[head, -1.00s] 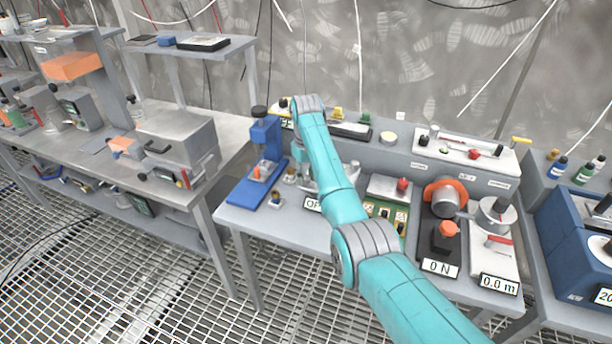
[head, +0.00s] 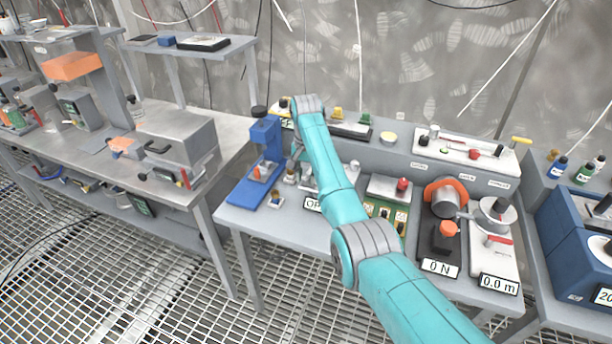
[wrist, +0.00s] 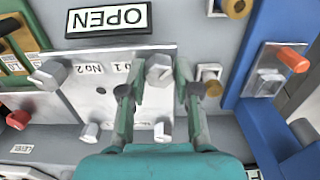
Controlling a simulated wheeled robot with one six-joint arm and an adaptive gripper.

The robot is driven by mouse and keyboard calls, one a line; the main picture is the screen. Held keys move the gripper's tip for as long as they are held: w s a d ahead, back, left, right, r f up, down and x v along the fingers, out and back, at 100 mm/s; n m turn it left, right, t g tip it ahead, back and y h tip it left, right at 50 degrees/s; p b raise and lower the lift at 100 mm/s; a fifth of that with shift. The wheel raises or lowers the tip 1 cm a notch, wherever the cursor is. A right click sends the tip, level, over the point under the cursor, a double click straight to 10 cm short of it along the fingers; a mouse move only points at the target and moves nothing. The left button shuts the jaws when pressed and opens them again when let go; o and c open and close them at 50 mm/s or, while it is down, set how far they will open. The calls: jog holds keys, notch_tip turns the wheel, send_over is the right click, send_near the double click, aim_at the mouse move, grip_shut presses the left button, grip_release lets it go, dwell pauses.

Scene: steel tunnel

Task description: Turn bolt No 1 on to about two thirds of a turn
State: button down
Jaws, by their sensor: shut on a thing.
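Bolt No 1 (wrist: 159,68) is a grey hex-headed bolt on a pale metal plate (wrist: 108,105), beside the upside-down label "No 1" in the wrist view. My gripper (wrist: 161,77) has its two green fingers on either side of this bolt's head and is shut on it. Bolt No 2 (wrist: 50,73) stands at the plate's other corner by its own label. Two more bolts, one on the left (wrist: 90,132) and one on the right (wrist: 163,131), show along the plate's lower edge.
An "OPEN" sign (wrist: 108,19) lies just above the plate in the wrist view. A blue stand (head: 264,150) rises left of my arm in the head view. A green board (head: 384,214) and a red-knobbed box (head: 395,190) stand close on the right.

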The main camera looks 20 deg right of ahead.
aim_at(306, 177)
jog(key=shift+m, duration=1.2)
jog(key=c, duration=0.8)
grip_release()
jog(key=shift+r, duration=0.1)
jog(key=shift+r, duration=3.7)
